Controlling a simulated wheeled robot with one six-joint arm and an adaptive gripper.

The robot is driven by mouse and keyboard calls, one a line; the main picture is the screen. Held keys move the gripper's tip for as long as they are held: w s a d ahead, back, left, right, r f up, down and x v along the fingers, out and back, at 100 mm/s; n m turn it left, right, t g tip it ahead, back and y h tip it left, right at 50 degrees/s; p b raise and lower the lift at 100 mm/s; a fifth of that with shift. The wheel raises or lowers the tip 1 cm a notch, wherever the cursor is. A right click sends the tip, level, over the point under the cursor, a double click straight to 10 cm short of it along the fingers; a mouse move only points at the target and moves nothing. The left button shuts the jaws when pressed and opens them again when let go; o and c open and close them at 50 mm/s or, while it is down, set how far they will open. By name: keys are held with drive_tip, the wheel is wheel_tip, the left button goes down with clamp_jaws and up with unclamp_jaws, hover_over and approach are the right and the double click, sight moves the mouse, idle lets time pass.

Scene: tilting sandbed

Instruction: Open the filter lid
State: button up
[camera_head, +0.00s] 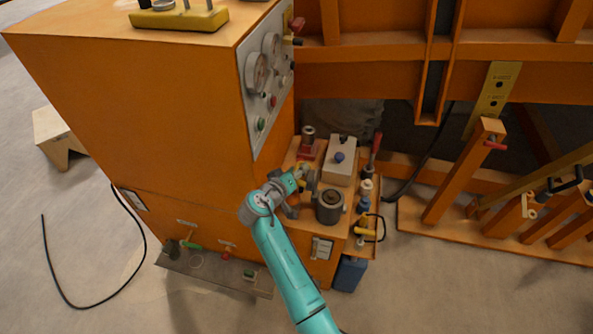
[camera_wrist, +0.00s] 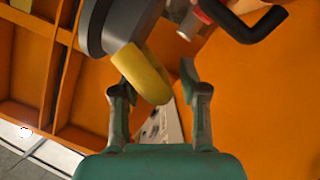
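A dark grey cylindrical pot (camera_head: 329,208) with a round top stands on the orange bench; I cannot tell for sure that its top is the filter lid. My gripper (camera_head: 298,195) is just left of it in the head view, partly hidden by my wrist. In the wrist view a grey round part (camera_wrist: 112,25) carries a thick yellow piece (camera_wrist: 142,73). The fingers of my gripper (camera_wrist: 155,85) are spread, with the yellow piece reaching between them, closer to the left finger. A gap shows at the right finger. I cannot tell whether the left finger touches.
A pale box with a blue knob (camera_head: 341,160) stands behind the pot. A red-based fitting (camera_head: 308,145) is to its left. The tall orange cabinet (camera_head: 140,110) with a gauge panel rises at left. A black curved handle (camera_wrist: 255,25) is at the wrist view's upper right.

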drive_tip(key=v, duration=1.2)
idle(0.3)
